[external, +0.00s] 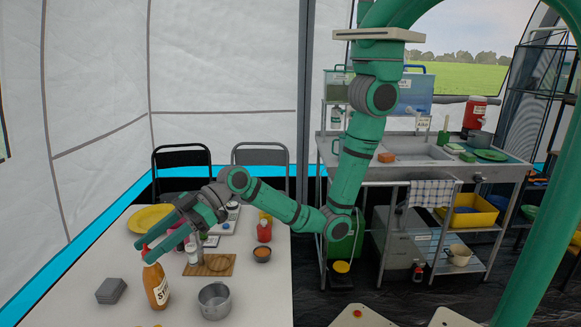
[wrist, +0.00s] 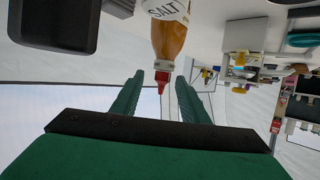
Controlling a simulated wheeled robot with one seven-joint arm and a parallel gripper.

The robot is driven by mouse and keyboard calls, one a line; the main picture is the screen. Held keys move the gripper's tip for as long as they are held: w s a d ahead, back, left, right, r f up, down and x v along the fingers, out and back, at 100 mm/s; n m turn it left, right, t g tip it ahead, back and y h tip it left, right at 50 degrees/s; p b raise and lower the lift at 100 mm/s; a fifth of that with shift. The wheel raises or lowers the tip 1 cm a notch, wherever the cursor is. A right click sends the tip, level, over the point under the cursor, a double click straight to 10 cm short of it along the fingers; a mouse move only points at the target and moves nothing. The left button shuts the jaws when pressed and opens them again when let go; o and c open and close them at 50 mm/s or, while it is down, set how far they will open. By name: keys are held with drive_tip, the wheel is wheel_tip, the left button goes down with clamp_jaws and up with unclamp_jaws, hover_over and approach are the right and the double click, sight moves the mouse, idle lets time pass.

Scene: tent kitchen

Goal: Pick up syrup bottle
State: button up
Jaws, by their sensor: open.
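The syrup bottle (external: 157,286) is an amber bottle with a pale label and a red nozzle cap.
A grey box (external: 111,291) lies left of the bottle and a metal pot (external: 214,301) right of it. The table's front right is clear.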

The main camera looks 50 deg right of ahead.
drive_tip(key=x, duration=0.5)
drive_tip(key=shift+s+a+f, duration=0.15)
drive_tip(key=shift+a+f, duration=0.1)
drive_tip(key=shift+a, duration=0.1)
clamp_jaws()
idle(1.2)
